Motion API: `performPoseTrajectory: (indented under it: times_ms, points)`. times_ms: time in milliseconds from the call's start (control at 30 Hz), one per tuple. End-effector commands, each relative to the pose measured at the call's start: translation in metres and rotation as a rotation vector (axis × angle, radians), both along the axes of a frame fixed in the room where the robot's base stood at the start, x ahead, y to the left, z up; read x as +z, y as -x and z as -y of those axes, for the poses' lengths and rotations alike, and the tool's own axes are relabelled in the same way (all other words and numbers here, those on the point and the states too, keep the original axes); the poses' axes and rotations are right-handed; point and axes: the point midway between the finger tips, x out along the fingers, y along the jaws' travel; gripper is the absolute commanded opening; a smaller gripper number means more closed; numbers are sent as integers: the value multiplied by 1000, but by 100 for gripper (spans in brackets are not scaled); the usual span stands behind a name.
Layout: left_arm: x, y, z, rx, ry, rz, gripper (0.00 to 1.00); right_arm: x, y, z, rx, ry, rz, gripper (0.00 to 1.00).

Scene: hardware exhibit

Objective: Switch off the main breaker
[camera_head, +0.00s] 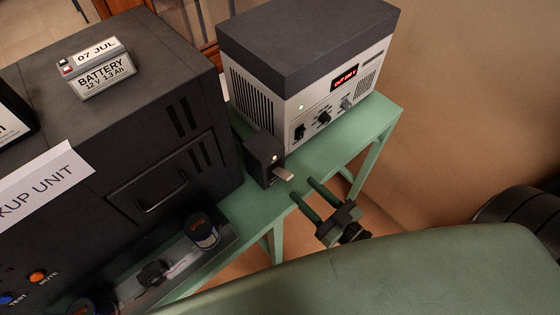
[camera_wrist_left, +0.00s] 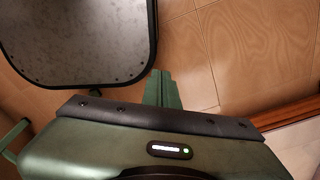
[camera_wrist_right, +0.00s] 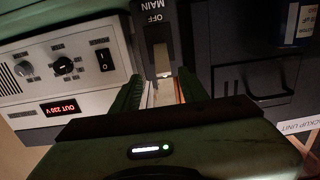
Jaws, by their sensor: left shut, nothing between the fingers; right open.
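The main breaker (camera_head: 262,160) is a dark box on the green table, between the black unit and the grey power box. A pale flat lever (camera_head: 284,174) sticks out of its front, with a small light above it. In the right wrist view the breaker (camera_wrist_right: 156,18) reads "OFF" and "MAIN" upside down, and the lever (camera_wrist_right: 162,62) lies between the lines of my fingers. My right gripper (camera_head: 303,188) is open and empty, its tips just short of the lever. My left gripper (camera_wrist_left: 161,75) is shut and empty, seen only in its wrist view, above the floor.
The grey power box (camera_head: 308,60) shows a red "OUT 230 V" display. The black backup unit (camera_head: 150,110) stands left of the breaker, with a battery (camera_head: 97,70) on top and a can (camera_head: 201,232) in front. A grey-topped stool or table (camera_wrist_left: 80,40) is near my left gripper.

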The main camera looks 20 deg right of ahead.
Motion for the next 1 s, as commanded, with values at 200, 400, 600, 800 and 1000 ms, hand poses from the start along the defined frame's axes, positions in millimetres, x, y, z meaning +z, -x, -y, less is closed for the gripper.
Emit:
performPoseTrajectory:
  times_ms: [200,400,600,800,1000]
  points:
    - [10,15,-9,-3,-12,-23,0,3,-35,-12,-2,0,3,44]
    - [15,16,-12,-4,-16,-23,0,1,-59,-21,-1,1,-1,44]
    - [17,0,-7,-2,-8,0,0,-1,-66,-24,0,2,-2,44]
    - [17,-2,-2,-1,-3,3,0,-1,-66,-24,0,2,-2,41]
    - [17,1,-3,-1,-3,-1,0,-1,-66,-24,0,2,-2,0]
